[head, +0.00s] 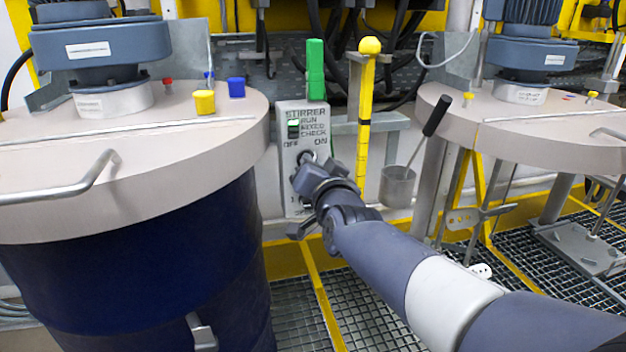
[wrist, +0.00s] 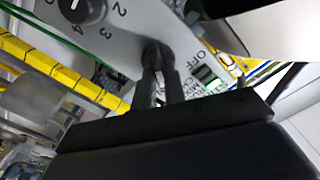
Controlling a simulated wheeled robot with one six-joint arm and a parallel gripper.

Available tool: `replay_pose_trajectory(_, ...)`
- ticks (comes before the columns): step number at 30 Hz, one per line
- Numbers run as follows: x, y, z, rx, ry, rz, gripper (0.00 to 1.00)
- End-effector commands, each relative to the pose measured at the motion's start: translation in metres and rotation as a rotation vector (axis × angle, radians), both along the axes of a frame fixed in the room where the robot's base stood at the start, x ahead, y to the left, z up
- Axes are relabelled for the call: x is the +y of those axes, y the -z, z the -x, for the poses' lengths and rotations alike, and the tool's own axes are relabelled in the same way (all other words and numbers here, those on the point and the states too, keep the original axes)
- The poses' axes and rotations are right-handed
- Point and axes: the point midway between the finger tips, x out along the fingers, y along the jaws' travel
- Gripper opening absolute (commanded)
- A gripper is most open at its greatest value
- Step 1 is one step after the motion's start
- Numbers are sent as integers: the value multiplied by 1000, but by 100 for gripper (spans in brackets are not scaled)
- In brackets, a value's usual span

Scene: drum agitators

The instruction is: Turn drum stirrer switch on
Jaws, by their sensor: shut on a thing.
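The grey stirrer switch box (head: 290,180) stands between two drums in the head view, with OFF and ON printed on its face. Its small dark switch (head: 305,156) is below those labels. My gripper (head: 308,168) reaches the box from the lower right and covers its lower face. In the wrist view, the two dark fingers of my gripper (wrist: 162,72) are close together and shut on the dark switch (wrist: 155,50). The OFF label is close beside it. The fingers hide most of the switch, so its exact angle is unclear.
A numbered dial (wrist: 84,10) is on the same panel in the wrist view. A green post (head: 315,70) and a yellow post (head: 366,115) stand by the box. The left drum (head: 130,260) and right drum lid (head: 540,128) flank my arm. A ladle (head: 397,186) hangs right.

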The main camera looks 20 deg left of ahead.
Motion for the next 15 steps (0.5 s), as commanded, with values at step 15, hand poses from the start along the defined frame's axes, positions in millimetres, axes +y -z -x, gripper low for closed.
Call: replay_pose_trajectory(15, -1, 1, -1, 104, 0, -121, 0)
